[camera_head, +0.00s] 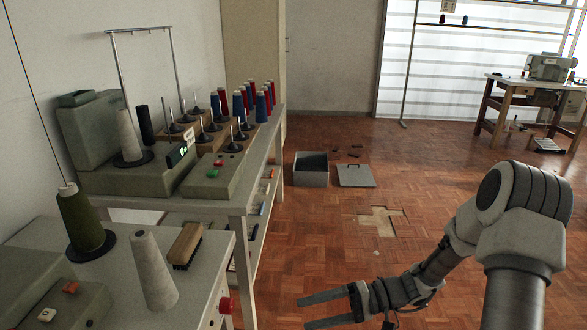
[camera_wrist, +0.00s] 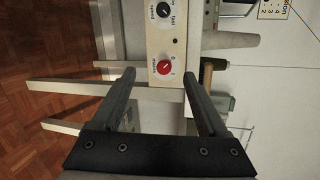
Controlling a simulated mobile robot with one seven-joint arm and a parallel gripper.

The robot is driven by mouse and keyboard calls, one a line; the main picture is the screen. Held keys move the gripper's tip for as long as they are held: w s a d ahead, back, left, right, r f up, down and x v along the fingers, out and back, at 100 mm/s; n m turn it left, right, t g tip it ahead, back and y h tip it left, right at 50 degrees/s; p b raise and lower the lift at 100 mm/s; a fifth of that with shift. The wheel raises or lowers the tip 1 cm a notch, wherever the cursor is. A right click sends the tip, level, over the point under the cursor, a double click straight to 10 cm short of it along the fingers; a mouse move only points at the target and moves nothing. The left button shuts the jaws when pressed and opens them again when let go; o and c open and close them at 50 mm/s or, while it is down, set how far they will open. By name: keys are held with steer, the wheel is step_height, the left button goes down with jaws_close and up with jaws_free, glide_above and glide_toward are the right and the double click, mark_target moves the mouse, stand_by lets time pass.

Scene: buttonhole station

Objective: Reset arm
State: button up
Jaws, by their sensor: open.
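My gripper (camera_head: 328,309) is at the bottom centre of the head view, over the wooden floor to the right of the near grey table (camera_head: 212,262). Its two fingers are apart with nothing between them. In the wrist view my gripper (camera_wrist: 158,82) points toward the table's side, which appears turned sideways. A cream panel (camera_wrist: 166,33) with dark and red knobs is just beyond the fingertips. My arm reaches in from the right of the head view, bent at the elbow.
A grey-white cone (camera_head: 153,270), a brush (camera_head: 186,246) and a green thread cone (camera_head: 82,222) stand on the near table. A red knob (camera_head: 226,305) sticks out from its side. An open grey box (camera_head: 311,169) and its lid (camera_head: 356,175) are on the floor, near missing parquet (camera_head: 383,220).

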steer(key=s+d+r+t+h, duration=0.45)
steer(key=s+r+h, duration=0.35)
steer(key=r, duration=0.3)
steer(key=s+d+r+t+h, duration=0.3)
steer(key=s+d+r+h, duration=0.2)
steer(key=s+r+h, duration=0.45)
step_height(320, 180, up, 24)
steer(key=w+y+p, duration=0.2)
steer(key=p, duration=2)
steer(key=shift+n+p, duration=0.3)
steer(key=shift+p, duration=0.05)
steer(key=shift+w+r, duration=0.1)
